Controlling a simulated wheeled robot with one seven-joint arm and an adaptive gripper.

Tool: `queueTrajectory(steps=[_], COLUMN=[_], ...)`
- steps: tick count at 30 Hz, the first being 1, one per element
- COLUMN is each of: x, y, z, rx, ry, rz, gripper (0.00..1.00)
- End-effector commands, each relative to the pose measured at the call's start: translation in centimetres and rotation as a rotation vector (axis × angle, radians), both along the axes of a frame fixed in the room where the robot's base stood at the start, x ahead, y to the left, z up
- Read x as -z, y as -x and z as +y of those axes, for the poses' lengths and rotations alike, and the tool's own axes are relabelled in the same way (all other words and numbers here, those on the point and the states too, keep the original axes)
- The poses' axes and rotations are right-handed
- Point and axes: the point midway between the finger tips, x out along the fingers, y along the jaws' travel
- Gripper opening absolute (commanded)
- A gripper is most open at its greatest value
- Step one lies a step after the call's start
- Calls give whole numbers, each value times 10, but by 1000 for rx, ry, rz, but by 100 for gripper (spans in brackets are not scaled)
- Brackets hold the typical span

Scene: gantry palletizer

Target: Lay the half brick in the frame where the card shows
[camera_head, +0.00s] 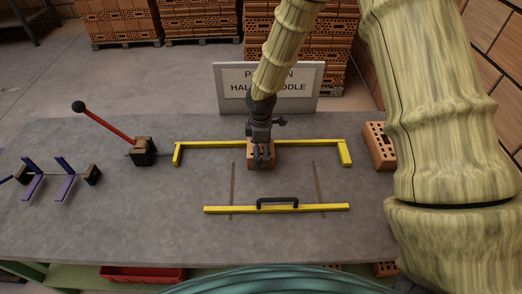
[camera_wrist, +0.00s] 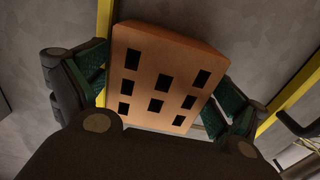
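The half brick (camera_head: 261,164) is orange with dark square holes. In the head view it is beneath my gripper (camera_head: 262,150), just in front of the middle of the yellow back bar (camera_head: 215,144). In the wrist view the half brick (camera_wrist: 160,78) sits between the green-padded fingers (camera_wrist: 165,88), which appear to press on both sides. I cannot tell whether it touches the table. The yellow front bar (camera_head: 235,209) has a black handle. The card (camera_head: 300,76) stands behind; my arm covers part of its text, leaving "HAL" and "DDLE" readable.
Another holed brick (camera_head: 379,147) lies right of the frame, beside my arm. A red-handled lever device (camera_head: 144,151) and a purple-armed fixture (camera_head: 64,180) stand left. Two brown strips (camera_head: 232,190) lie on the grey table between the bars. Brick pallets (camera_head: 118,20) stand behind.

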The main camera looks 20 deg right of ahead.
Motion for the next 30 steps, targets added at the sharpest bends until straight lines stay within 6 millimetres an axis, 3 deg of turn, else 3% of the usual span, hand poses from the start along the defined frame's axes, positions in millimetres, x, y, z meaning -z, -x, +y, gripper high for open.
queueTrajectory(steps=[14, 30], x=[-8, -81], y=[-1, -1], z=[0, 0], rx=[1, 1], ry=[0, -1], rz=[-2, -2], gripper=[100, 100])
